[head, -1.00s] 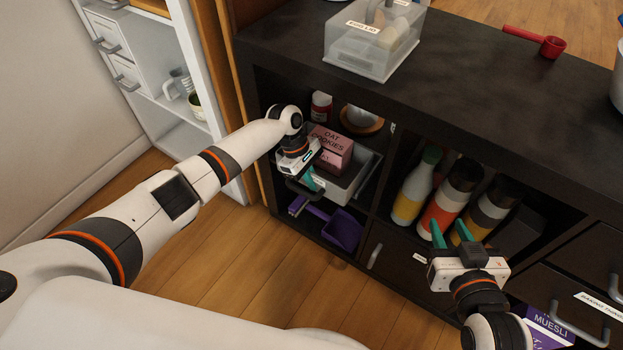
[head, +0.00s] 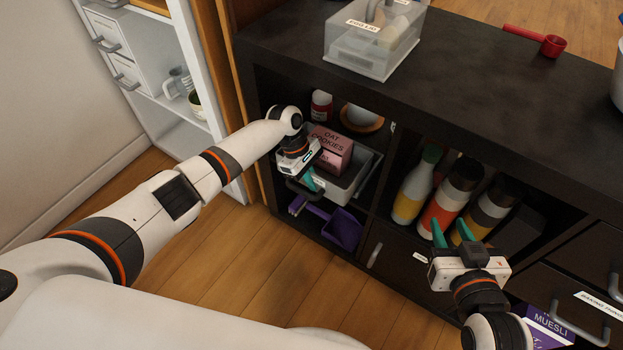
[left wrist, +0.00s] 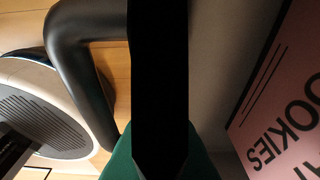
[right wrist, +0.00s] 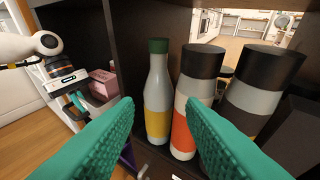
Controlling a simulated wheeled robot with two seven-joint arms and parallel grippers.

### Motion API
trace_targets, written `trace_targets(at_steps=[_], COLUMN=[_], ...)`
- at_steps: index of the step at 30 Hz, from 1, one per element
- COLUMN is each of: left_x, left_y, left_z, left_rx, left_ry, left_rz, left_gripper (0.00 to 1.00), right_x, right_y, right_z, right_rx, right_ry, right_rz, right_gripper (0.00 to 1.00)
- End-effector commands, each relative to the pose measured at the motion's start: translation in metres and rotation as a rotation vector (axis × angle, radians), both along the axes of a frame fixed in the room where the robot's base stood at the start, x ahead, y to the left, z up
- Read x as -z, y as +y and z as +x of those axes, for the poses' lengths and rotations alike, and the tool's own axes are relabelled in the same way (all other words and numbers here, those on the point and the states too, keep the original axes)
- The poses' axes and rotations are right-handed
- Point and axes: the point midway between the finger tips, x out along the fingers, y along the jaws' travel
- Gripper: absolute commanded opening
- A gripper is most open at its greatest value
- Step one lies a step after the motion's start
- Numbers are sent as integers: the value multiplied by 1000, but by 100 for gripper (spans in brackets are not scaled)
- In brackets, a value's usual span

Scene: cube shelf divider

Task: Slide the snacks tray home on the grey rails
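The snacks tray (head: 350,185) is pale grey with a dark front handle and sits in the shelf's left cube. A pink oat cookies box (head: 333,146) stands in it; the box also shows close up in the left wrist view (left wrist: 285,110). My left gripper (head: 312,181) is at the tray's front. In the left wrist view its green pads lie on either side of the dark front rim, with the handle (left wrist: 80,70) beside it. My right gripper (head: 452,236) is open and empty before the bottles. I cannot make out the grey rails clearly.
Several bottles (head: 415,188) stand in the cube right of the divider. A purple dustpan (head: 343,228) lies under the tray. A clear box (head: 372,50) and a red scoop (head: 551,46) lie on top.

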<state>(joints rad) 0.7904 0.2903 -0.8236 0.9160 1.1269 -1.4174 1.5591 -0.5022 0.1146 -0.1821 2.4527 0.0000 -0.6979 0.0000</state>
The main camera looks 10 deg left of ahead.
Motion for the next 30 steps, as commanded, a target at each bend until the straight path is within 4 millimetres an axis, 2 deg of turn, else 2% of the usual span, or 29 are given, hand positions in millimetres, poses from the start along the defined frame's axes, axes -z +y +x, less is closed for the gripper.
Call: trace_targets(at_steps=[20,21,22,30], left_x=[8,8,8,9], left_y=[-1,-1,-1,0], left_z=[1,1,1,0], left_rx=[1,1,1,1], left_ry=[-3,-3,-3,-1], left_rz=[-2,-2,-2,0], left_gripper=[0,11,15,15], right_x=[-10,-11,-11,-10], right_y=[3,3,4,4], right_z=[5,5,5,5], right_rx=[-4,-4,-3,-4], right_ry=[-64,-65,-64,-62], right_rz=[18,18,19,19], right_gripper=[36,36,36,36])
